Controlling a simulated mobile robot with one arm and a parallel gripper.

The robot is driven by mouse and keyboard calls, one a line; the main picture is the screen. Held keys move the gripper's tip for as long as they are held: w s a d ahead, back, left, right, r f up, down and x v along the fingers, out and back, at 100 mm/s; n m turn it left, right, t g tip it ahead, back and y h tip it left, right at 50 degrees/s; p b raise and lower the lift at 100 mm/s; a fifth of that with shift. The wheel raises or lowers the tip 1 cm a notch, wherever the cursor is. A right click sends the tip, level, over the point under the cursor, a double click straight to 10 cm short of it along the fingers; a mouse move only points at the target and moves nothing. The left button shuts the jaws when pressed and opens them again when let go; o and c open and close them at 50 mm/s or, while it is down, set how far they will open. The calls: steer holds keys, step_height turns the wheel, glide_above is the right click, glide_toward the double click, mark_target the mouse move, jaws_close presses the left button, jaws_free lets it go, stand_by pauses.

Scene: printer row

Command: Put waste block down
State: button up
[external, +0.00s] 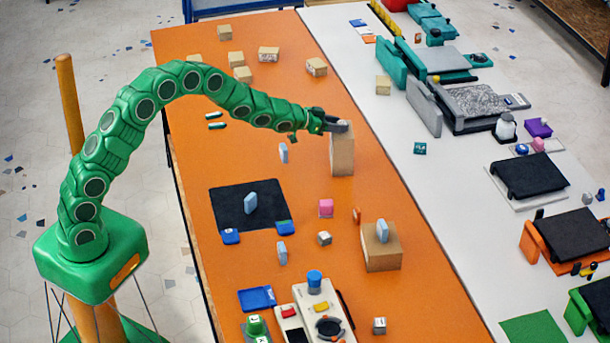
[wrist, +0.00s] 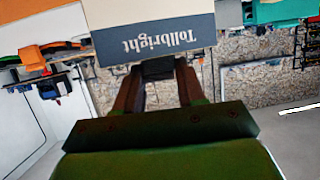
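My gripper (external: 328,125) is at the end of the green arm, over the top of a tall cardboard box (external: 343,156) near the right edge of the orange table. In the wrist view my gripper (wrist: 158,75) has its two brown fingers closed on a small dark grey block (wrist: 158,67), which I take as the waste block. The block shows as a small grey shape at the fingertips in the external view (external: 342,127). I cannot tell whether it touches the box top.
A lower cardboard box (external: 382,258) bears a light blue piece (external: 382,230). A black mat (external: 228,208), a pink block (external: 326,208) and several tan blocks lie on the orange table (external: 300,180). Printers stand on the white table (external: 445,210) to the right. Orange surface left of the tall box is mostly clear.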

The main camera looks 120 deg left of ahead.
steer(key=o, duration=0.4)
steer(key=shift+o, duration=0.2)
steer(key=shift+r, duration=0.2)
steer(key=v, duration=1.2)
steer(key=shift+f, duration=0.1)
